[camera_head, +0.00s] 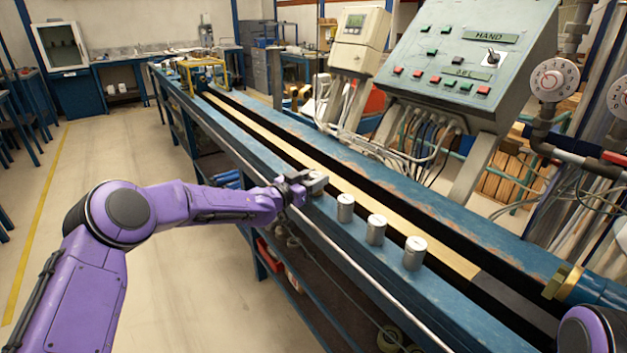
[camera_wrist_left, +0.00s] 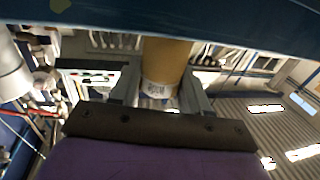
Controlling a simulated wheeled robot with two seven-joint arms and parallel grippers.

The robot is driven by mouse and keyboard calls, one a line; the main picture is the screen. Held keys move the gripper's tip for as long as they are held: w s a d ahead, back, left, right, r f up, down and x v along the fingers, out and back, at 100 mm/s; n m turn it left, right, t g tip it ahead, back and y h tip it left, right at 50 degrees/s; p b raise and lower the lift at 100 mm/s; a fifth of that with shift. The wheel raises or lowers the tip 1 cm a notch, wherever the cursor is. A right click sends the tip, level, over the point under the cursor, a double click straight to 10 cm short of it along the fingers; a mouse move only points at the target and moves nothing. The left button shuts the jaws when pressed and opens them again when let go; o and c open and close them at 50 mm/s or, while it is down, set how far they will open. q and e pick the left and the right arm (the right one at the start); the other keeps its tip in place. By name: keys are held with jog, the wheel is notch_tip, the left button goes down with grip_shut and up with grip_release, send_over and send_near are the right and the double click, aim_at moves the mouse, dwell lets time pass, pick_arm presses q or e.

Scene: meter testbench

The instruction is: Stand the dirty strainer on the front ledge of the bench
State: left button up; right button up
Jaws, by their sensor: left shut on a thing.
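My left gripper (camera_head: 292,186) is shut on a small cylinder at the front ledge (camera_head: 270,165) of the blue bench. In the head view the held strainer (camera_head: 317,182) shows as a grey metal piece just past the fingers. In the left wrist view the strainer (camera_wrist_left: 165,62) is a tan-brown cylinder with a pale, unreadable label band, between the fingers of the left gripper (camera_wrist_left: 160,92). Whether its base touches the ledge cannot be told. My right gripper is not in view.
Three grey metal canisters, the near (camera_head: 414,253), middle (camera_head: 376,229) and far (camera_head: 345,208) ones, stand in a row on the ledge to the right of the gripper. A metal rail (camera_head: 350,262) runs along the bench's front. A sloped control panel (camera_head: 470,65) rises behind.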

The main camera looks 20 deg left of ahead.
pick_arm(q)
jog(key=o, duration=1.1)
jog(key=shift+w+f, duration=0.1)
jog(key=shift+f, duration=0.05)
jog(key=shift+o, duration=0.2)
jog(key=shift+r, duration=0.2)
jog(key=shift+s+a+r+p, duration=0.2)
jog(key=shift+s+p, duration=0.1)
jog(key=shift+p, duration=0.1)
jog(key=p+v, duration=0.4)
jog(key=v, duration=0.7)
jog(key=s+d+f+n+g+y, duration=0.3)
jog(key=s+f+n, duration=0.1)
jog(key=s+f, duration=0.75)
jog(key=s+d+f+n+g+y, duration=0.3)
jog(key=s+f, duration=0.5)
jog(key=f, duration=0.7)
jog(key=s+a+f+n+g+y, duration=0.1)
jog(key=s+a+f+g+y, duration=0.1)
jog(key=s, duration=0.6)
jog(key=s+a+f+n+g+y, duration=0.1)
jog(key=s+a+n+g, duration=0.1)
jog(key=s, duration=0.7)
jog(key=s+a+f+n+g+y, duration=0.2)
jog(key=s+a, duration=0.2)
jog(key=s, duration=0.4)
jog(key=shift+s+a+f+g+y, duration=0.3)
jog(key=shift+s+a+g, duration=0.05)
jog(key=shift+g, duration=0.05)
